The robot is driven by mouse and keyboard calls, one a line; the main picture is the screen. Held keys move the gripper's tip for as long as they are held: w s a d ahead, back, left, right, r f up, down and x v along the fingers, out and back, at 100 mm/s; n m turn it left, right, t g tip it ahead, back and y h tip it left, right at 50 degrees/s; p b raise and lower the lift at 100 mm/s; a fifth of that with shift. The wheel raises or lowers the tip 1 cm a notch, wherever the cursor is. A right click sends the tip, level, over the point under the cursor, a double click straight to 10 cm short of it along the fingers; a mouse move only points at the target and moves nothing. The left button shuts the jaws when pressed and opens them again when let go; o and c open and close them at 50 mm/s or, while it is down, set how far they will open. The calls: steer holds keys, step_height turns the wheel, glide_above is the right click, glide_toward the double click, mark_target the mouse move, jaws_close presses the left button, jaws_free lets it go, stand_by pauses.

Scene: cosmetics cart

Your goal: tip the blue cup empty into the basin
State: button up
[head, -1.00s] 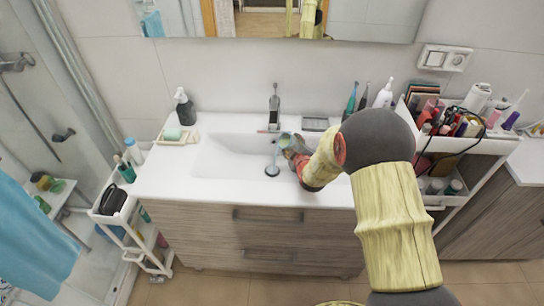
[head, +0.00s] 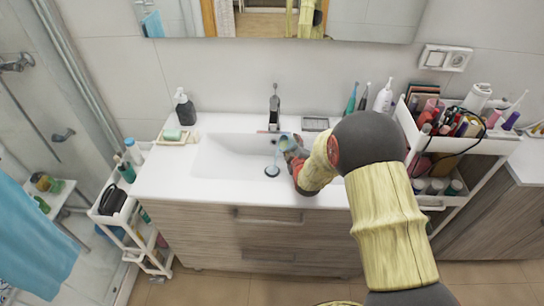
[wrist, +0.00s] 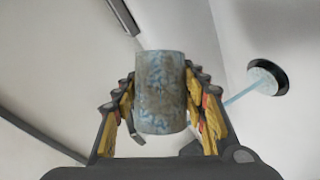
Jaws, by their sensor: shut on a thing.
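The blue cup (head: 286,141) is over the basin (head: 222,160), below the faucet, and looks tipped in the head view. In the wrist view the mottled blue-grey cup (wrist: 160,95) is between the two fingers of my gripper (wrist: 160,112). My gripper (head: 293,153) is shut on it. A thin light-blue stream (head: 276,156) runs from the cup down to the dark-ringed drain (head: 272,171). The stream (wrist: 243,96) and drain (wrist: 268,77) show at the right in the wrist view. The cup's inside is mostly hidden, so I cannot tell how much it holds.
The faucet (head: 274,108) stands behind the basin. A soap dish (head: 174,137) and soap pump (head: 184,106) are at the left of the counter. Toothbrushes and a white bottle (head: 383,98) stand back right. A crowded cosmetics cart (head: 403,118) is at the right. The basin's left half is clear.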

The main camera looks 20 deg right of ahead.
mark_target(287, 136)
steer(key=shift+a+r+n+t+h+p, duration=0.1)
steer(key=shift+r+n+t+h+p, duration=0.3)
steer(key=shift+r+n+h, duration=0.5)
stand_by(1.3)
steer(key=shift+s+a+r+n+b, duration=0.1)
steer(key=shift+a+n+b, duration=0.15)
steer(key=shift+a+n, duration=0.2)
steer(key=shift+s+a+r+n+b, duration=0.1)
steer(key=shift+a+n+b, duration=0.1)
steer(key=shift+a+n, duration=0.2)
steer(key=shift+a+r+n+t+b, duration=0.3)
steer(key=shift+r+n+t+b, duration=0.15)
steer(key=shift+n+b, duration=0.25)
stand_by(0.6)
steer(key=shift+a+r+n+t+h, duration=0.15)
steer(key=shift+n+t+h, duration=0.1)
steer(key=shift+n+h, duration=0.15)
